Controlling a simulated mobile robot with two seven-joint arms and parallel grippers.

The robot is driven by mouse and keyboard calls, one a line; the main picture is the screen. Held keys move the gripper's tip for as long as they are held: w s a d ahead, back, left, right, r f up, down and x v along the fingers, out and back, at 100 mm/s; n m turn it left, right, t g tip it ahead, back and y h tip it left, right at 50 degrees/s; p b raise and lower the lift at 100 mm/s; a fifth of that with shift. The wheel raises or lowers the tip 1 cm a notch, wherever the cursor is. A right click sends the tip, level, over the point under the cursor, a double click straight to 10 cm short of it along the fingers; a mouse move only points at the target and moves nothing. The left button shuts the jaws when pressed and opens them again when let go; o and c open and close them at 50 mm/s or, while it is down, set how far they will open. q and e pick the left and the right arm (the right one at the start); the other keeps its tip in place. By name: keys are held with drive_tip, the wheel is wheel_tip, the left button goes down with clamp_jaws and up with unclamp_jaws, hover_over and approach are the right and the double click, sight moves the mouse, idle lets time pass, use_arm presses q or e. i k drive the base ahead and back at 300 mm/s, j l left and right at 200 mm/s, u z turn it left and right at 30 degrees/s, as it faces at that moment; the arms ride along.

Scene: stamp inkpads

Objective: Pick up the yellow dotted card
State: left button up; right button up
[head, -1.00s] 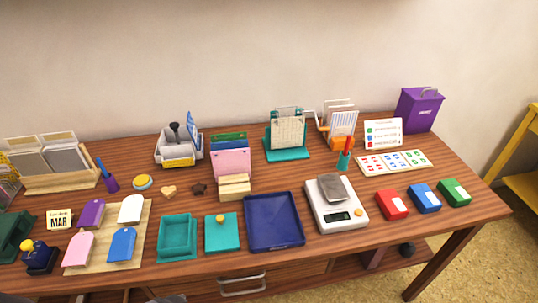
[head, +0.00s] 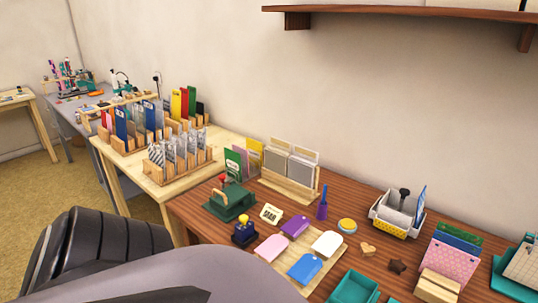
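A yellow card (head: 254,146) stands upright behind a green card (head: 233,164) and a pinkish card, at the left end of the wooden table. It is partly hidden by them, and its dots are too small to make out. Further left, a yellow upright piece (head: 176,105) stands among tall coloured ones in a wooden rack; I cannot tell whether it is dotted. Neither of my grippers is in view. A grey and black part of my own body fills the lower left.
A wooden holder with grey cards (head: 290,168) stands right of the yellow card. A dark green press (head: 230,200) stands in front. A rack of patterned cards (head: 180,155) is on the pale side table. A shelf (head: 400,14) hangs above.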

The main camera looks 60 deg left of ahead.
sight(254, 147)
drive_tip(key=u, duration=2.05)
